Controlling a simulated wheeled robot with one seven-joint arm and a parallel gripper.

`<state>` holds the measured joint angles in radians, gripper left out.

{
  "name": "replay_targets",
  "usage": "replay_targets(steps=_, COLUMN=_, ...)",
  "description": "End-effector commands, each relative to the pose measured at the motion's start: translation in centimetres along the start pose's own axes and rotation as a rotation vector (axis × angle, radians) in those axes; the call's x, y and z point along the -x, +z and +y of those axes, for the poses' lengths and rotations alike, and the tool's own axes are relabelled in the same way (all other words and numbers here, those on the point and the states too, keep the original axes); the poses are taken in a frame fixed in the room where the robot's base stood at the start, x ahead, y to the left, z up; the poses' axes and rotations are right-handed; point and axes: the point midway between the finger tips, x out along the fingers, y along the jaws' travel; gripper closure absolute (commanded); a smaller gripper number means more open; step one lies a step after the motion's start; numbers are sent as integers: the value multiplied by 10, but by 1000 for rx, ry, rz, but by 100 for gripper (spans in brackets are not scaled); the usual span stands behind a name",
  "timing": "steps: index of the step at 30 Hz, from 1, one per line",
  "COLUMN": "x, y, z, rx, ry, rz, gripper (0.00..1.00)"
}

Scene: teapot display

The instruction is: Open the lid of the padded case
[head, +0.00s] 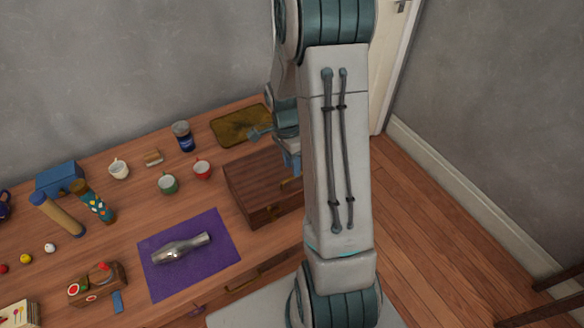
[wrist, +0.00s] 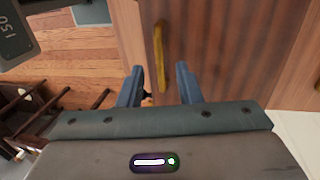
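The padded case (head: 250,179) is a dark brown wooden box at the right end of the table in the head view. Its lid looks closed. My gripper (head: 292,163) is largely hidden behind my arm, with blue fingers showing by the case. In the wrist view my gripper (wrist: 160,70) is open, fingers apart. A yellow brass handle (wrist: 160,50) on a brown wood panel appears between the fingers; I cannot tell whether they touch it.
A purple mat (head: 220,270) with a metal shaker (head: 182,248) lies in front left of the case.

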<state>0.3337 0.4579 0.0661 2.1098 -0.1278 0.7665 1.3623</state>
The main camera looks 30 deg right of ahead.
Motion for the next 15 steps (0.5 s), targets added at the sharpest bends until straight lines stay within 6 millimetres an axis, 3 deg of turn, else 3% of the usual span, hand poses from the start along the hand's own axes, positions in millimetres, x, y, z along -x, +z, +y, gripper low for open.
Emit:
replay_targets(steps=6, x=-22, y=0, z=0, rx=-1, ry=2, rz=-1, gripper=68)
replay_targets(steps=15, x=-26, y=0, z=0, rx=-1, ry=-1, rz=0, gripper=68)
